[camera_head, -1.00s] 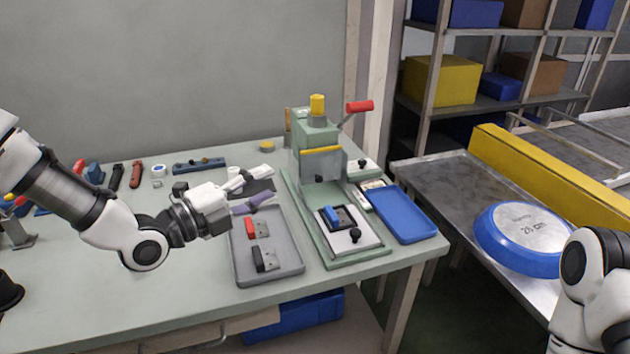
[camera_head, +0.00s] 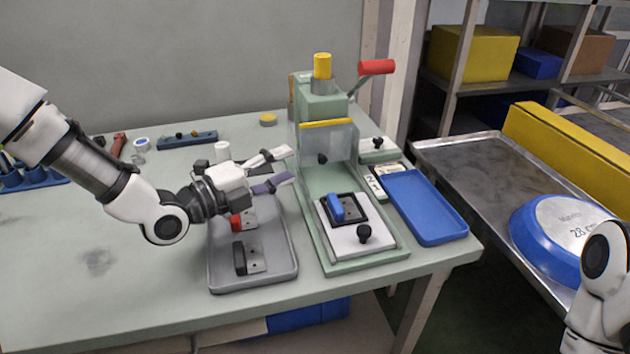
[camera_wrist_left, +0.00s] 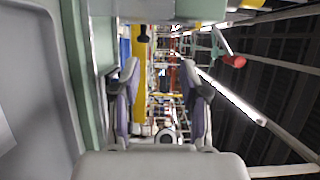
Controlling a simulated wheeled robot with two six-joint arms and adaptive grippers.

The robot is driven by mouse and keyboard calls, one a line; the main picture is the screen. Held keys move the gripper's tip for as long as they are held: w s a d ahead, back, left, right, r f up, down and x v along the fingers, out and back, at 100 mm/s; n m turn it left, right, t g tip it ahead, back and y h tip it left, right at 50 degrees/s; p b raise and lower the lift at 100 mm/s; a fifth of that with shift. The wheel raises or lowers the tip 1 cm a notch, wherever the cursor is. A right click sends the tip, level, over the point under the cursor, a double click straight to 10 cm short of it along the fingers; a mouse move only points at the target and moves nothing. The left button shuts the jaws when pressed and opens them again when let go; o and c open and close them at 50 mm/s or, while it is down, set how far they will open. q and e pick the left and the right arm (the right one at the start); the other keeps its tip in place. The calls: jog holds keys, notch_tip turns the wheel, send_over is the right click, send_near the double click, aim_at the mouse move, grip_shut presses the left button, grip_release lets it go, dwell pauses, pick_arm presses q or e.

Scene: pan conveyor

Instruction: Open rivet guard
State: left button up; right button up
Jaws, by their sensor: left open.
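The green rivet press (camera_head: 310,110) stands on the bench. Its guard (camera_head: 340,140) is a clear panel with a yellow top edge, hanging down at the front of the press. A black knob (camera_head: 323,159) sits on the guard's lower part; a black knob also shows at the top of the left wrist view (camera_wrist_left: 143,36). My left gripper (camera_head: 286,167) is open and empty, left of the guard, with its fingers pointing toward it. It is apart from the knob. My right gripper is out of view; only part of that arm shows at the right.
A red-handled lever (camera_head: 376,67) sticks out at the press's upper right. A grey tray (camera_head: 283,270) with small parts lies below my left gripper. A white fixture plate (camera_head: 345,238) is on the press base. A blue tray (camera_head: 425,205) lies right of the press.

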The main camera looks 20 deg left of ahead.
aim_at(319, 162)
pick_arm(q)
notch_tip(319, 162, down, 3)
jog(key=shift+w+r+b, duration=0.1)
jog(key=shift+r+b, duration=0.1)
jog(key=shift+b, duration=0.3)
jog(key=shift+f+b, duration=0.2)
jog(key=shift+b, duration=0.1)
jog(key=shift+r, duration=0.15)
jog(key=shift+w+d, duration=0.2)
jog(key=shift+w, duration=0.05)
jog(key=x, duration=0.7)
jog(key=shift+r, duration=0.15)
jog(key=shift+s, duration=0.1)
grip_shut()
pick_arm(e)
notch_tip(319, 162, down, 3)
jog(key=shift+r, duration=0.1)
